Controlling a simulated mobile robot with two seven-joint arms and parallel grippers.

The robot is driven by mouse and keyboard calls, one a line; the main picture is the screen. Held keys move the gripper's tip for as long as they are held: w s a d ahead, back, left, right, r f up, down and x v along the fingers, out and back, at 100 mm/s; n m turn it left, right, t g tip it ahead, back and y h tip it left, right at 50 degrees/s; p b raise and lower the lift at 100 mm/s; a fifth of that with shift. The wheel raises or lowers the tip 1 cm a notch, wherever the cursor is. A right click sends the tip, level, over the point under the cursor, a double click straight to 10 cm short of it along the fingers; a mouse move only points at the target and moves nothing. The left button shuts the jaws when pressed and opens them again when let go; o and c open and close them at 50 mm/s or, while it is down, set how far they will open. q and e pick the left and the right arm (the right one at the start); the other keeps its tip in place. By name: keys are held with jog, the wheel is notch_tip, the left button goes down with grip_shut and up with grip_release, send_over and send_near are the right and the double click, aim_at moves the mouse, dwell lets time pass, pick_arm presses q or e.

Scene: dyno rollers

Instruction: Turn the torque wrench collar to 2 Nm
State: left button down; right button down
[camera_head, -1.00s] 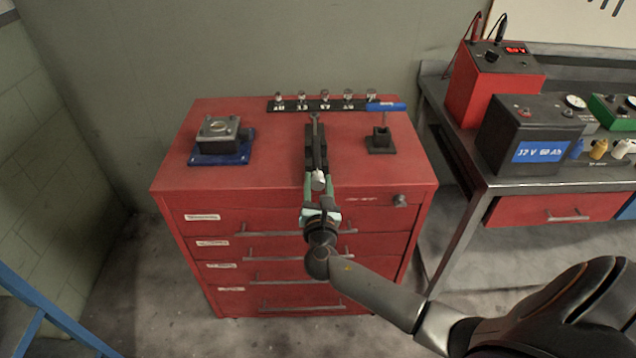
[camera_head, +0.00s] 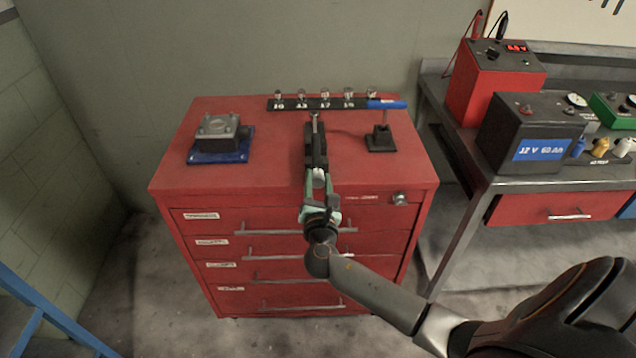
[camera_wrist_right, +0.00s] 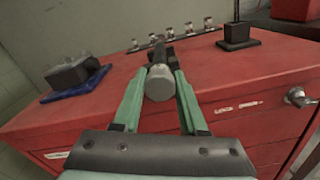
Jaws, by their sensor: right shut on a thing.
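The torque wrench (camera_head: 316,143) lies on the red cabinet top in a dark holder, its long axis pointing toward me. Its round grey collar end (camera_wrist_right: 159,83) faces the right wrist camera. My right gripper (camera_head: 319,186) is at the front edge of the cabinet top, its two green fingers on either side of the collar and shut on it. In the right wrist view the gripper (camera_wrist_right: 160,92) straddles the collar. The collar's scale markings cannot be read. My left gripper is not in view.
A socket rail (camera_head: 325,103) with several sockets lies behind the wrench. A blue-handled tool (camera_head: 386,105) stands in a black block to the right. A grey device on a blue plate (camera_head: 220,157) sits at left. A workbench (camera_head: 470,165) with a battery (camera_head: 530,133) stands at right.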

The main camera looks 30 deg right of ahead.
jog(key=m+b, duration=0.2)
jog(key=m, duration=0.1)
jog(key=m+b, duration=0.1)
jog(key=m, duration=0.1)
jog(key=shift+f, duration=0.3)
jog(key=m+b, duration=0.2)
jog(key=m, duration=0.1)
jog(key=shift+m, duration=0.3)
jog(key=shift+r+m+b, duration=0.15)
jog(key=shift+m+b, duration=0.65)
jog(key=shift+m, duration=0.3)
jog(key=shift+c, duration=2.2)
grip_release()
